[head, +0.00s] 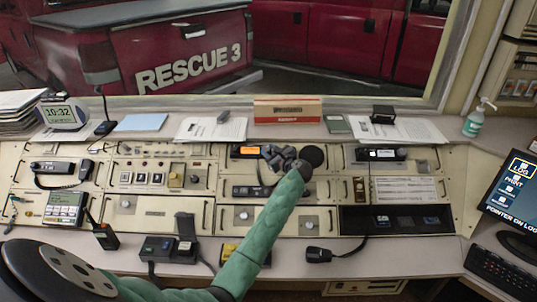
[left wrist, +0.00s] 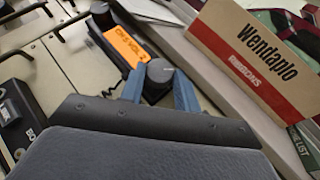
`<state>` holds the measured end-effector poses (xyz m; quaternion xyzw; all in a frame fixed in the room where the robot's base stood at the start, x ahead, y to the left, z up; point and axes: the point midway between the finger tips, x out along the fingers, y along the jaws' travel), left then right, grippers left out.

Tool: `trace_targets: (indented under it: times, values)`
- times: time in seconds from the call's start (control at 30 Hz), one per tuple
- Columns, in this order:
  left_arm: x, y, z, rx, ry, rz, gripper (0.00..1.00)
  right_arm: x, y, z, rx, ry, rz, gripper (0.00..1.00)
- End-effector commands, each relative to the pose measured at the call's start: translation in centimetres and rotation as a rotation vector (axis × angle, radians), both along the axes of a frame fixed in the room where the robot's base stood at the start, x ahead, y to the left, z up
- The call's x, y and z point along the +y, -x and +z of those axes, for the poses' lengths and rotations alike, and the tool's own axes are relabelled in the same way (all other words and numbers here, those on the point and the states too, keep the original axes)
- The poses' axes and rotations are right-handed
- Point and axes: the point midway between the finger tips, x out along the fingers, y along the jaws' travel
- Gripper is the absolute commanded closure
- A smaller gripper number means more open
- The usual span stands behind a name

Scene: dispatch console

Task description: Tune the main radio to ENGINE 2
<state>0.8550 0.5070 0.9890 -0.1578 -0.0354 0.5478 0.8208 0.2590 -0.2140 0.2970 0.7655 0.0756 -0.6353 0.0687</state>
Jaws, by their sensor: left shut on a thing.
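The main radio's lit orange display (head: 245,151) shows in the upper middle of the console in the head view. It also shows in the left wrist view (left wrist: 125,46), tilted, with dark lettering too small to read surely. In the head view my left gripper (head: 280,158) covers the knob, so the knob is hidden there. My right gripper is in neither view.
A red and tan ribbon box (head: 287,110) stands on the ledge just behind the radio. A second radio (head: 381,154) is to the right, a desk phone (head: 66,207) to the left. A handheld radio (head: 104,236) and a microphone (head: 319,255) lie near the front edge.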

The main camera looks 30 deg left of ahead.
Motion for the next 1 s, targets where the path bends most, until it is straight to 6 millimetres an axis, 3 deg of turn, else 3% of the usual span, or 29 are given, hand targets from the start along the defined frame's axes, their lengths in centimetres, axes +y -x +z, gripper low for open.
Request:
trace_targets:
  times: [0.4, 1.0]
  values:
    - [-0.14, -0.59, 0.3, -0.078, 0.129, 0.233, 0.91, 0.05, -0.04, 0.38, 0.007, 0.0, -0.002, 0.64]
    - [-0.06, -0.67, 0.36, -0.103, 0.167, 0.303, 0.91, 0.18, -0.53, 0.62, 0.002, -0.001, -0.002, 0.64]
